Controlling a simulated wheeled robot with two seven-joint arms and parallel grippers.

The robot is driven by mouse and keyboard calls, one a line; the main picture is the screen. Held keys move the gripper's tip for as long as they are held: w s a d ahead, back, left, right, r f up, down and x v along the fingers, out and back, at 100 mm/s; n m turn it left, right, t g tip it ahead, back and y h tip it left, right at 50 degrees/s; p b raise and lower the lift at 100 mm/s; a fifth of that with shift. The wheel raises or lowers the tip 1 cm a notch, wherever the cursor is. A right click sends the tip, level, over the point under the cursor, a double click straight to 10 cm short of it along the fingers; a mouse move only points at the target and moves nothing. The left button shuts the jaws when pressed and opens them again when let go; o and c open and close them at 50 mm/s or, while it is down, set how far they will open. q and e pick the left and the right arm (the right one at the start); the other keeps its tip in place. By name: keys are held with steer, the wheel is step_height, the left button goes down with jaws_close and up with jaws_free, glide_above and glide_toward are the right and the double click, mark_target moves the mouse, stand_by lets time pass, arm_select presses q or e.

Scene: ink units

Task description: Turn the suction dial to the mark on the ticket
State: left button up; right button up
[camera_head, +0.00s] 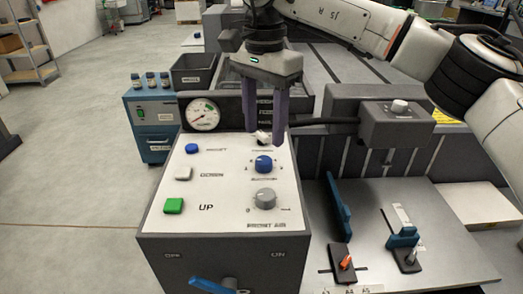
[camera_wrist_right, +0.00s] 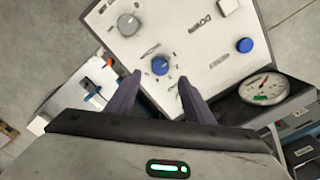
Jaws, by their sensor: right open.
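My right gripper (camera_head: 265,138) points down over the white control panel, its two purple fingers apart with nothing held. A blue knob (camera_head: 263,164) sits on the panel just in front of the fingertips. In the wrist view this blue knob (camera_wrist_right: 160,66) shows just beyond the gap between the fingertips (camera_wrist_right: 160,78); I cannot tell that they touch it. A grey knob (camera_head: 264,199) is nearer the panel's front. A small white control (camera_head: 263,137) shows between the fingers, partly hidden. The knob labels are too small to read surely, and I cannot make out a ticket.
The panel has blue (camera_head: 192,148), white (camera_head: 183,173) and green (camera_head: 173,205) buttons on its left. A round gauge (camera_head: 203,114) stands behind them. A grey box with a knob (camera_head: 400,120) and a table with blue fittings (camera_head: 340,208) are right. Floor at left is clear.

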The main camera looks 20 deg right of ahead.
mark_target(264, 160)
step_height(264, 160, down, 6)
steer(key=shift+s+f, duration=0.1)
steer(key=shift+f, duration=0.55)
steer(key=c, duration=1.1)
arm_select(q)
steer(key=shift+f, duration=0.15)
arm_select(e)
steer(key=shift+o, duration=0.3)
